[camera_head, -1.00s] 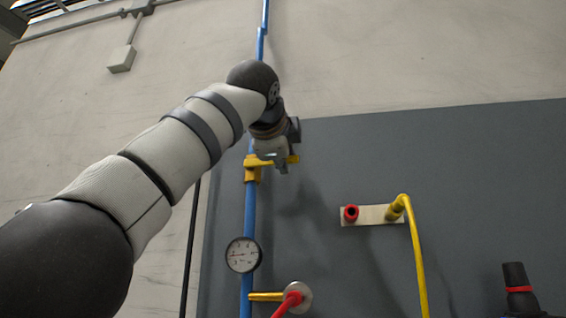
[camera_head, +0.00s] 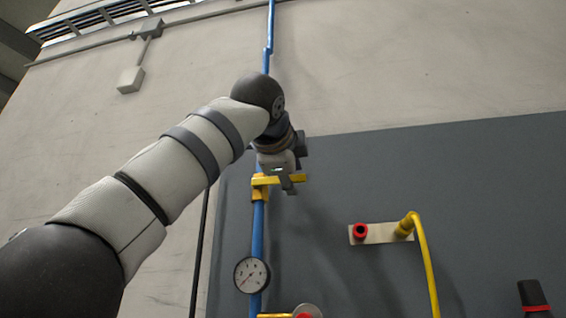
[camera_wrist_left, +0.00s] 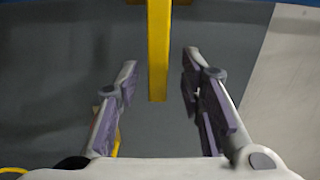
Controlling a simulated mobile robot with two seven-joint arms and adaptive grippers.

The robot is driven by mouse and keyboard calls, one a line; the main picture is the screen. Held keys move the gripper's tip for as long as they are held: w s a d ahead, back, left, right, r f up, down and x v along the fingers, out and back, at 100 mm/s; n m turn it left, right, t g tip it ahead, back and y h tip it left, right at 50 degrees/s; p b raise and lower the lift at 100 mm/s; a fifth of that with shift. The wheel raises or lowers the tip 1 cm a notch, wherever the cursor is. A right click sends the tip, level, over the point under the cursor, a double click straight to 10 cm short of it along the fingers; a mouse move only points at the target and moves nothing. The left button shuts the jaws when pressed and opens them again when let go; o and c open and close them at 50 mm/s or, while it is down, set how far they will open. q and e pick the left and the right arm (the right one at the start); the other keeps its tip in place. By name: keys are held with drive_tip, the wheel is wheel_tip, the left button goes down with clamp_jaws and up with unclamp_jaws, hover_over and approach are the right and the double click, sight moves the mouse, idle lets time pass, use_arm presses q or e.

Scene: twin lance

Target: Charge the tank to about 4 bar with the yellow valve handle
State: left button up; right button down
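The yellow valve handle (camera_head: 295,179) sticks out to the right from the yellow valve (camera_head: 260,188) on the blue vertical pipe (camera_head: 257,235). My left gripper (camera_head: 288,182) is at the handle, partly covering it in the head view. In the left wrist view the handle (camera_wrist_left: 158,50) reaches down between the two spread fingers of my left gripper (camera_wrist_left: 160,65), with a gap on each side. The round white gauge (camera_head: 252,275) sits on the pipe below the valve; its needle points to the lower left, its figures too small to read. The tank and my right gripper do not show.
A grey panel (camera_head: 450,180) stands behind the pipe. To the right, a plate (camera_head: 382,233) carries a red-ringed port (camera_head: 360,231) and a yellow hose (camera_head: 426,262). A dark red-banded cylinder (camera_head: 530,294) is at the lower right.

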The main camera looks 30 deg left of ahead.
use_arm(q)
drive_tip(key=v, duration=1)
drive_tip(key=shift+s, duration=0.35)
